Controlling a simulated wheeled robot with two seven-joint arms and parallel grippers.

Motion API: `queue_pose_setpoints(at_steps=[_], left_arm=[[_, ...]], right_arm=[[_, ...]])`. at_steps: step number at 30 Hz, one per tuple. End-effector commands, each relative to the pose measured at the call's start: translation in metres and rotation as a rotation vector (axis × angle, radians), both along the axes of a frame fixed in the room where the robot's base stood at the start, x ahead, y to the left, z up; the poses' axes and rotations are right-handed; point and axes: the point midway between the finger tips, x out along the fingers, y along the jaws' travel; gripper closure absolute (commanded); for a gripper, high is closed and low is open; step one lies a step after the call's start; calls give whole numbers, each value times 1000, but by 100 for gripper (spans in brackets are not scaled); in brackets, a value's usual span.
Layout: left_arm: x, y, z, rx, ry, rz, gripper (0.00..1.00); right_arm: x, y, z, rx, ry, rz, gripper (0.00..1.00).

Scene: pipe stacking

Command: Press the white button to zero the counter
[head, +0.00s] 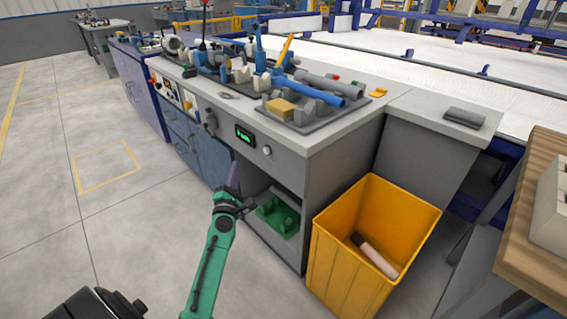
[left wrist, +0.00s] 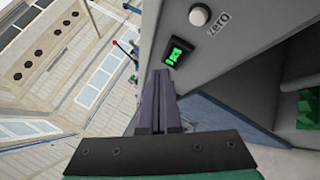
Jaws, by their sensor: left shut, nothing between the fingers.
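The white button (head: 267,151) is a small round knob on the grey front panel of the workbench, just right of the counter (head: 245,135) with green digits. In the left wrist view the button (left wrist: 199,16) is at the top, beside the printed word "zero", and the counter (left wrist: 177,52) is below it. My left gripper (head: 234,165) is shut and empty, its dark fingers pointing up in front of the bench, below the counter. In the left wrist view the fingertips (left wrist: 160,74) are just below the counter and apart from the button. My right gripper is not in view.
A yellow bin (head: 335,245) with a pipe piece inside stands at the bench's right. Pipes and fittings crowd the bench top (head: 345,135). A green part (head: 278,215) lies on the open shelf below the panel. The floor at left is clear.

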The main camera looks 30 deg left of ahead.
Motion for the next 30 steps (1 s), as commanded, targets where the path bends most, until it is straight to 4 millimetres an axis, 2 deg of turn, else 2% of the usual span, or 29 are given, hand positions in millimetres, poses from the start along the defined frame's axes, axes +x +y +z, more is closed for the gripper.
queue_pose_setpoints(at_steps=[11, 23, 30], left_arm=[[5, -2, 0, 1, 3, -1, 100], [58, -18, -1, 1, 2, -2, 100], [82, -25, -1, 3, 4, -1, 100]], right_arm=[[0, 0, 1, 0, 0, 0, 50], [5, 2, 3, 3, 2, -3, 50], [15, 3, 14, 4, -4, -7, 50]])
